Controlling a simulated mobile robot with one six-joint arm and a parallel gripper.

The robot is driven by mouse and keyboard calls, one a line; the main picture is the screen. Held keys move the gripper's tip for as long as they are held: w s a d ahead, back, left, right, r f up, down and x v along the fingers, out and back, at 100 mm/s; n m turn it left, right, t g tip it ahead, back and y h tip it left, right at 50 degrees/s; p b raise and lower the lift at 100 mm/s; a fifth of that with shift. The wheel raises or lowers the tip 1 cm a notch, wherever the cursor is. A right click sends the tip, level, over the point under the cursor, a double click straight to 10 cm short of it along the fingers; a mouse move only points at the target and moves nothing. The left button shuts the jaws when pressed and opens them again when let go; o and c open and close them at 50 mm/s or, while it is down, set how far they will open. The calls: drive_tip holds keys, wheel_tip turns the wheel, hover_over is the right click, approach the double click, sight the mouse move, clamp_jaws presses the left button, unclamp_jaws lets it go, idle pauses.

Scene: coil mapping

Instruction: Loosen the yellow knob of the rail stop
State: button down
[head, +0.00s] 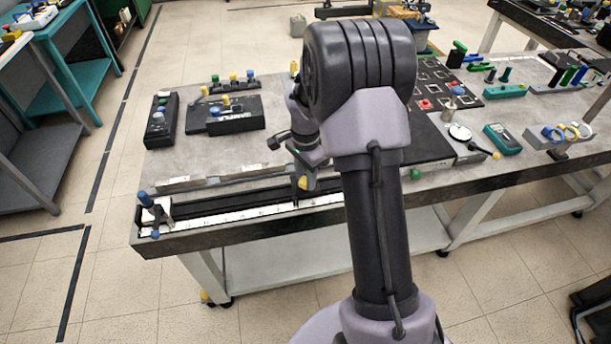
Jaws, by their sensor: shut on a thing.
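The yellow knob (304,184) shows low under my wrist, over the dark rail (235,205) along the table's front edge. It belongs to the rail stop, whose body is mostly hidden behind my gripper and arm. My gripper (302,178) points down at the knob, and its jaws are shut on it. The fingertips are small and partly hidden, so the exact grip and the knob's turn cannot be made out.
A white scale strip (250,217) runs along the rail. A blue-knobbed end block (152,210) stands at its left end. Black boxes with coloured knobs (232,115) stand behind. Bare grey tabletop lies left of my wrist.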

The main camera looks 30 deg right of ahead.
drive_tip(key=n+p, duration=0.1)
drive_tip(key=n, duration=0.2)
drive_tip(key=shift+r+n+p, duration=0.1)
drive_tip(key=shift+n+p, duration=1)
drive_tip(key=shift+n, duration=1.1)
drive_tip(key=c, duration=1)
unclamp_jaws()
